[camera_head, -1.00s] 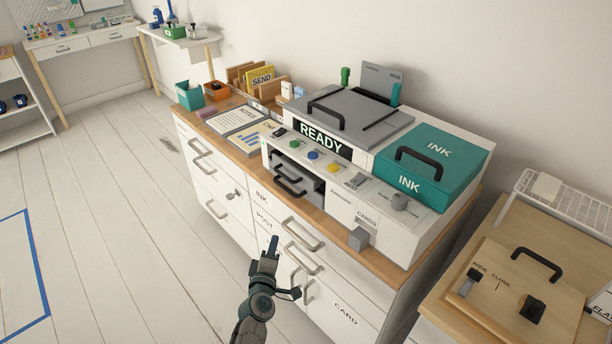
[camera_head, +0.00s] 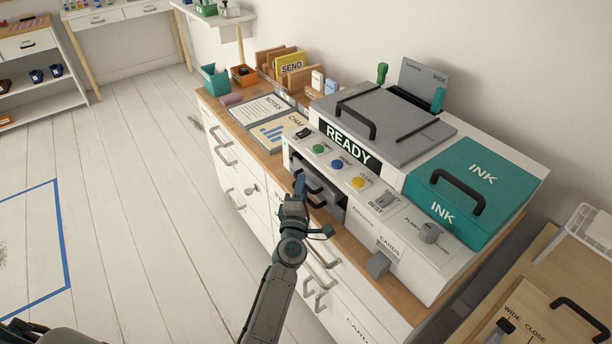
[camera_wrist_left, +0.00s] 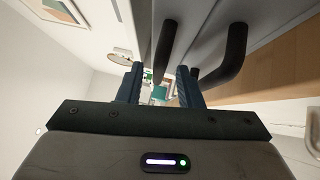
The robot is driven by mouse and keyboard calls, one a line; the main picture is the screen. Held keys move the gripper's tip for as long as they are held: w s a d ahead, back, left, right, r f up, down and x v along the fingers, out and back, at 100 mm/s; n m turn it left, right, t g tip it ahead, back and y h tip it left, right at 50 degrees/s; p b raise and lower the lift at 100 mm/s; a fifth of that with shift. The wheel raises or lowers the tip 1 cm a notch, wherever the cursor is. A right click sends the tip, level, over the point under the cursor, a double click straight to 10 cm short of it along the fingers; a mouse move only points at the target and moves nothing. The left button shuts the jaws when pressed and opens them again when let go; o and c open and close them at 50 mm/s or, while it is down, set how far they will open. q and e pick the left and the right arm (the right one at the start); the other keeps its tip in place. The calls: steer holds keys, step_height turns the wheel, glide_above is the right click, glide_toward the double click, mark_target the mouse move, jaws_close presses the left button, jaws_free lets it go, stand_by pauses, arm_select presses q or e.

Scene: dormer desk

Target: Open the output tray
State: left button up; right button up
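The output tray (camera_head: 325,196) is a grey tray in the slot at the front of the white printer (camera_head: 400,226). It has a dark bar handle and looks pushed in, though my gripper hides part of it. My left gripper (camera_head: 299,184) is directly in front of the tray, close to the handle. In the left wrist view its two blue fingers (camera_wrist_left: 160,86) stand apart with a gap between them. Dark handle bars (camera_wrist_left: 232,52) show just beyond the fingertips; I cannot tell whether they touch. My right gripper is not in view.
Printer buttons and a READY display (camera_head: 348,146) sit above the tray. Cabinet drawer handles (camera_head: 322,254) project below. Open floor (camera_head: 130,190) lies to the left.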

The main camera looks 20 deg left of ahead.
arm_select(q)
steer(key=shift+w, duration=0.2)
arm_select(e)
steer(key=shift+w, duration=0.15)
arm_select(q)
steer(key=shift+r, duration=0.1)
jaws_close()
